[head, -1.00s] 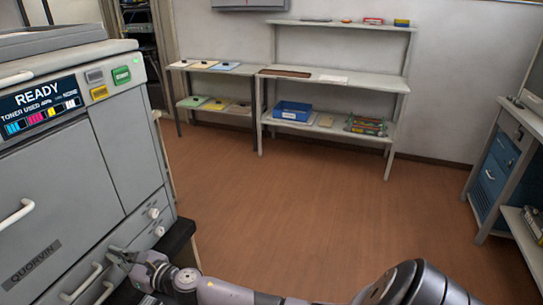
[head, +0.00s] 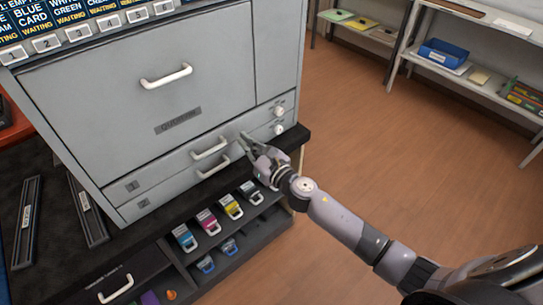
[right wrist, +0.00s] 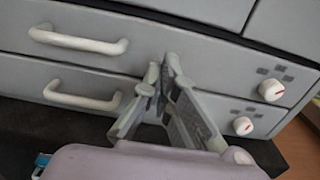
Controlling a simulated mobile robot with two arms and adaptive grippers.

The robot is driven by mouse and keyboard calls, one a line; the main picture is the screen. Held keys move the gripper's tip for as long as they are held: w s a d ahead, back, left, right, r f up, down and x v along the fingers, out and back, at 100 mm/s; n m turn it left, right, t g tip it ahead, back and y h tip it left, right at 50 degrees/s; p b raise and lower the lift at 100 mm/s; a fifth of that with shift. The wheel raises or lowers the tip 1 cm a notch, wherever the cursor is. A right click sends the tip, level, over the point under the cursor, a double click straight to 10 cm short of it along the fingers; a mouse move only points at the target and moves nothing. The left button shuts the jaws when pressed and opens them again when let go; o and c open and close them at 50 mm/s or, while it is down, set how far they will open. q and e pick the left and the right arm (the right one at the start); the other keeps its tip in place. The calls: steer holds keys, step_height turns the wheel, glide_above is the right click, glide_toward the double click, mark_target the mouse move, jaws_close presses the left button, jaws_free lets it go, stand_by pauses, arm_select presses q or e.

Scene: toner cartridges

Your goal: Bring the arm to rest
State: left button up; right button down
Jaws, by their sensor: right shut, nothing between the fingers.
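My right gripper (head: 247,143) is shut and empty in front of the two lower drawers of the grey printer (head: 110,100). In the right wrist view its fingertips (right wrist: 168,64) meet, to the right of the upper drawer handle (right wrist: 78,40) and the lower drawer handle (right wrist: 82,96). The white knobs (right wrist: 272,90) are to the right of the fingers. I cannot tell whether the fingertips touch the printer front. Both drawers look closed. My right arm reaches in from the lower right of the head view. My left gripper does not show.
Below the printer a dark shelf holds black, yellow, magenta and cyan cartridges (head: 185,238). Two dark rails (head: 87,208) lie on the black surface at left. A shelf with a blue bin (head: 446,52) stands at back right. The brown floor (head: 400,140) between is clear.

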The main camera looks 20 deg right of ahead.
steer(key=v, duration=0.9)
steer(key=s+d+f+m+g+h+p, duration=0.1)
steer(key=s+d+f+m+g+h, duration=0.15)
steer(key=f+m, duration=0.55)
steer(key=s+d+f+m+g+h+p, duration=0.1)
steer(key=s+d+f+m+g, duration=0.25)
steer(key=f, duration=0.85)
steer(key=s+d+f+m+g+h, duration=0.1)
steer(key=s+d+f+m+h, duration=0.2)
steer(key=f+m, duration=0.55)
steer(key=s+f+m+g+p, duration=0.1)
steer(key=s+f+m+g, duration=0.3)
steer(key=s+f+m, duration=0.75)
steer(key=s+a+f+m+g, duration=0.1)
steer(key=s+f+m, duration=0.1)
steer(key=s, duration=0.6)
steer(key=s+a+f+m+g+p, duration=0.1)
steer(key=s+f+m+g, duration=0.1)
steer(key=s, duration=0.7)
steer(key=s+a+f+m+g, duration=0.1)
steer(key=s+f, duration=0.3)
steer(key=s, duration=0.5)
steer(key=shift+f+m+g, duration=0.25)
steer(key=shift+m+g, duration=0.25)
steer(key=shift+m, duration=0.05)
